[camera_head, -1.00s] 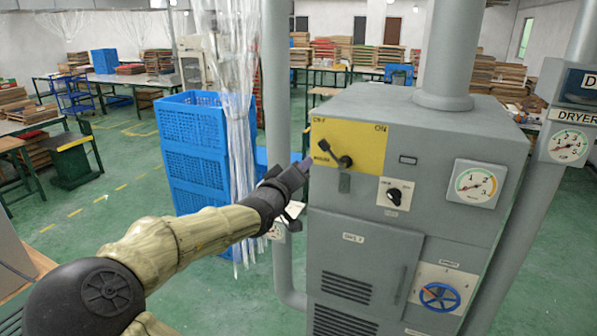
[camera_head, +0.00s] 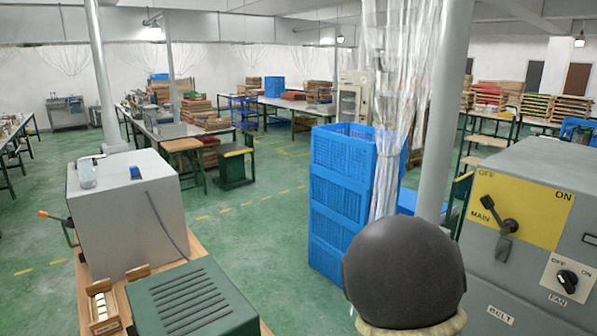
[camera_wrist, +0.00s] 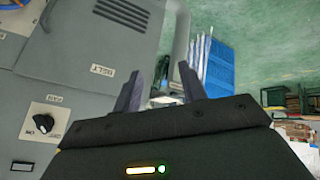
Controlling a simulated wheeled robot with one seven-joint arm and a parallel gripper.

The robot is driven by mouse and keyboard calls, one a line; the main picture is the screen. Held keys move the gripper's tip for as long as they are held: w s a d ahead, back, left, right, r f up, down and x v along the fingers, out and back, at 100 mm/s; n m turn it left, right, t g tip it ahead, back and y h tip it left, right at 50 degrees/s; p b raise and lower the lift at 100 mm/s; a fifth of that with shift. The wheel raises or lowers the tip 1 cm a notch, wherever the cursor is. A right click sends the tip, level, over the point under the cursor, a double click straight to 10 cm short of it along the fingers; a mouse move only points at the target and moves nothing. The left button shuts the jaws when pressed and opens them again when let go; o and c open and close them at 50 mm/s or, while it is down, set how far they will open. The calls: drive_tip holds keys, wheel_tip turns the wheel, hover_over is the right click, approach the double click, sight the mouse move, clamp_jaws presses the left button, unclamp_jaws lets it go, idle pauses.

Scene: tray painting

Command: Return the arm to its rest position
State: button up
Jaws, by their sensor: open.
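My gripper (camera_wrist: 158,92) shows in the wrist view with its two dark fingers spread apart and nothing between them. It is close to the front of the grey dryer cabinet, which fills the left of that view. In the head view, only a dark rounded joint of my arm shows at the bottom, in front of the blue crates; the gripper itself is out of that view. The grey dryer cabinet (camera_head: 540,190) stands at the right, with a yellow main switch plate (camera_head: 520,207) and a black lever on it.
Stacked blue crates (camera_head: 338,200) stand left of the cabinet beside a grey pipe (camera_head: 440,110) and clear plastic strips. A bench at the lower left holds a grey box machine (camera_head: 125,215) and a green vented box (camera_head: 190,303). Green floor is open between them.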

drive_tip(key=s+a+n+g+y, duration=0.2)
drive_tip(key=s+a+g+y, duration=0.1)
drive_tip(key=s+a, duration=1)
drive_tip(key=shift+s+a+f+y, duration=0.2)
drive_tip(key=shift+s+a+y, duration=0.1)
drive_tip(key=shift+s+y, duration=0.65)
drive_tip(key=shift+c, duration=0.6)
drive_tip(key=shift+d, duration=0.1)
